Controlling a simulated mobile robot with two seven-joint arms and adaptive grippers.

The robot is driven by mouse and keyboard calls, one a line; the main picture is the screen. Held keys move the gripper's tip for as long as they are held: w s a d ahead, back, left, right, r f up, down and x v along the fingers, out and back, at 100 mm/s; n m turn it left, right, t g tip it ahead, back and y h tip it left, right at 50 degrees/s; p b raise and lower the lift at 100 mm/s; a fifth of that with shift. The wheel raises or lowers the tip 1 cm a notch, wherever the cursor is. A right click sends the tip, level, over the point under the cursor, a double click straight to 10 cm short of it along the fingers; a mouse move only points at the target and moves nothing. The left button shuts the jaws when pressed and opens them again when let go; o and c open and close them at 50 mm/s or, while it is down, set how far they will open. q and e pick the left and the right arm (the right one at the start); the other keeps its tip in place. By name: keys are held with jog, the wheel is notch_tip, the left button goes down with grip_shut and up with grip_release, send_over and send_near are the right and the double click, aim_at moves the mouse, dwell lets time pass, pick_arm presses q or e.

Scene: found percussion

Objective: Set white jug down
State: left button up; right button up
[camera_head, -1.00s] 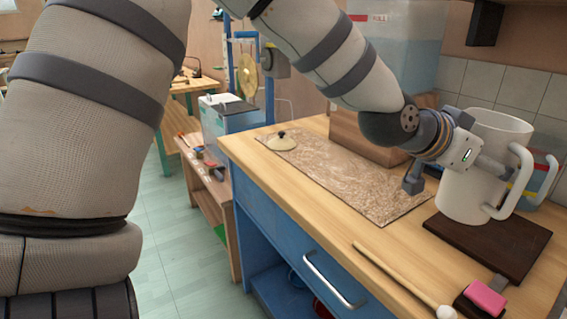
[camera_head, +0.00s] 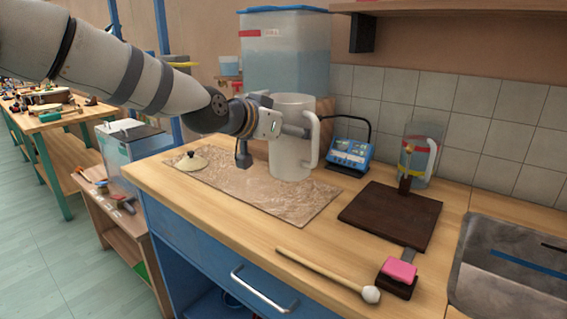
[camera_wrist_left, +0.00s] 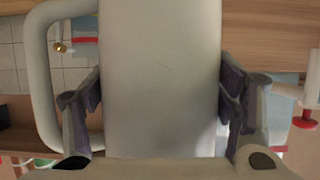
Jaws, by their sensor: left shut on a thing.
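The white jug (camera_head: 291,150) is upright over the far right part of the marbled brown mat (camera_head: 250,192) on the counter. Its handle points right. I cannot tell whether its base touches the mat. My left gripper (camera_head: 290,131) comes in from the left and is shut on the jug's body. In the left wrist view the jug (camera_wrist_left: 160,80) fills the middle, with a finger on each side and the handle (camera_wrist_left: 38,75) at left. My right gripper is not in view.
A cream lid (camera_head: 191,162) lies at the mat's left end. A dark board (camera_head: 392,217), a clear jug (camera_head: 420,160), a blue device (camera_head: 349,154), a mallet (camera_head: 325,272) and a pink block (camera_head: 400,270) are to the right. A large water tank (camera_head: 285,50) stands behind.

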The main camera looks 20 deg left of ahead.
pick_arm(q)
jog(key=w+f, duration=0.1)
jog(key=w+a+f, duration=0.1)
jog(key=f, duration=0.1)
jog(key=w+f+b, duration=0.1)
jog(key=f, duration=0.1)
jog(key=shift+w+a+f, duration=0.15)
jog(key=shift+w+a, duration=0.2)
jog(key=shift+w+a+f, duration=0.1)
jog(key=shift+f, duration=0.75)
jog(key=shift+w+a+f, duration=0.1)
jog(key=shift+f, duration=0.7)
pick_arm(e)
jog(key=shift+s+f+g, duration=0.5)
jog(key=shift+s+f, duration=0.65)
pick_arm(q)
jog(key=shift+d, duration=0.1)
jog(key=shift+f, duration=0.2)
jog(key=o, duration=1.7)
jog(key=shift+o, duration=0.2)
jog(key=shift+f, duration=0.1)
